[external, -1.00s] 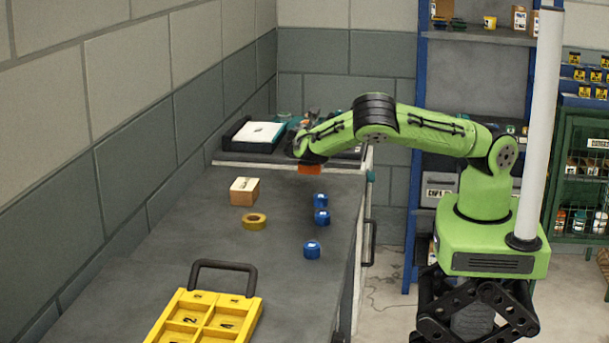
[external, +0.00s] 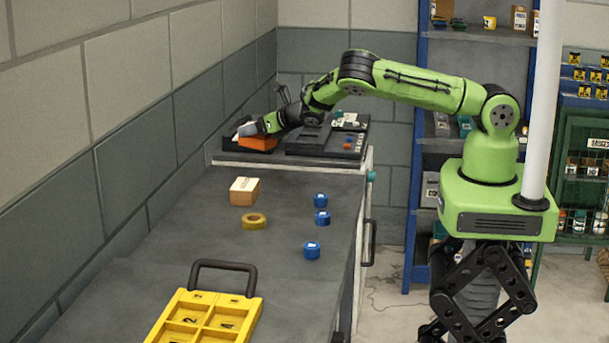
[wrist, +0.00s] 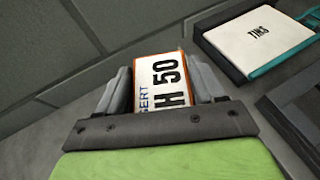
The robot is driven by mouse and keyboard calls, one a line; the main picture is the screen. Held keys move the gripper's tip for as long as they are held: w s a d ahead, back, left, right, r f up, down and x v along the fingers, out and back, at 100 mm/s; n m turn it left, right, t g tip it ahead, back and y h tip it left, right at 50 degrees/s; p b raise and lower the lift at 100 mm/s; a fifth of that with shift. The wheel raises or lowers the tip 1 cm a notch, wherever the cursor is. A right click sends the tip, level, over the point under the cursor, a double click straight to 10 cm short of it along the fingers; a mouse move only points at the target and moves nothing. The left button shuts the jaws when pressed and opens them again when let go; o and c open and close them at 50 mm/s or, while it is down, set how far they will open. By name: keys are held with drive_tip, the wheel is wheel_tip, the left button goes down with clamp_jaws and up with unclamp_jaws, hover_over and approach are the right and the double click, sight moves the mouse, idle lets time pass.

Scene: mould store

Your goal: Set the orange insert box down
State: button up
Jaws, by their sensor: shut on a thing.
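The orange insert box (external: 257,143) is held between the fingers of my gripper (external: 250,132) at the far left end of the bench, near the wall. In the wrist view the box (wrist: 160,77) shows a white label reading "INSERT" and "H 50", with a thin orange edge. Both grey fingers of my gripper (wrist: 163,85) are closed against its sides. The box's underside is hidden in the wrist view, and I cannot tell whether it touches a surface.
A dark tray with a white "TINS" sheet (wrist: 262,37) lies right of the box in the wrist view. A dark unit (external: 325,140) stands right of my gripper.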

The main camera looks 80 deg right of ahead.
wheel_tip(320, 180, down, 10)
drive_tip(key=shift+r+b, duration=0.15)
drive_tip(key=shift+b, duration=0.6)
drive_tip(key=o, duration=1.3)
drive_tip(key=shift+a, duration=0.1)
